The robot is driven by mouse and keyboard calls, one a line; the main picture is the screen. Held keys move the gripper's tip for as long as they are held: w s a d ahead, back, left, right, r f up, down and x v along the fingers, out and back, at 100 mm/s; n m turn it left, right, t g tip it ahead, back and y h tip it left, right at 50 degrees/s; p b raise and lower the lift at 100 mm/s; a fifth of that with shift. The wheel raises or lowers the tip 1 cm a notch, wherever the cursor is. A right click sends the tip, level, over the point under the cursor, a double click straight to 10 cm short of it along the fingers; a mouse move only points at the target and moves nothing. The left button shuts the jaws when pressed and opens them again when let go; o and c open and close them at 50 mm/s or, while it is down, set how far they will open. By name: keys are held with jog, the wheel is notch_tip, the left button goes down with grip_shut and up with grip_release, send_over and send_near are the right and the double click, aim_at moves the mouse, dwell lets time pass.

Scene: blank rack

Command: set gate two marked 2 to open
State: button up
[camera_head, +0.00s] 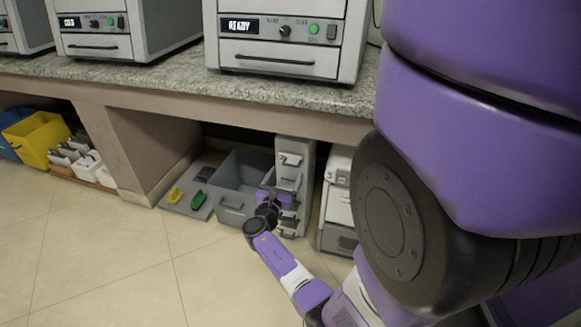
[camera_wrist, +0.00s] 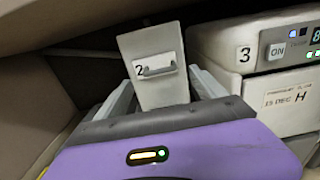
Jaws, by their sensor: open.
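In the wrist view, the gate marked 2 (camera_wrist: 155,88) is a pale grey panel with a small grey bar handle (camera_wrist: 158,71) beside the black digit. It stands in the middle of the view, between my two grey fingers. My gripper (camera_wrist: 163,88) is open, one finger on each side of the panel's lower part. I cannot tell whether the fingers touch it. In the head view, my gripper (camera_head: 275,198) is low at the front of a narrow pale rack (camera_head: 309,160) with several gates. It hides part of the lower gates there.
A white unit (camera_wrist: 222,44) marked 3, with an ON button, stands close on the right in the wrist view. In the head view, a grey bin (camera_head: 229,190) is left of the rack, under the stone counter (camera_head: 165,82). The tiled floor (camera_head: 120,265) in front is clear.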

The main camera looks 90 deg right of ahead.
aim_at(290, 165)
jog(key=b+x, duration=0.1)
jog(key=x, duration=0.5)
jog(key=shift+d+b, duration=0.25)
jog(key=shift+b, duration=0.15)
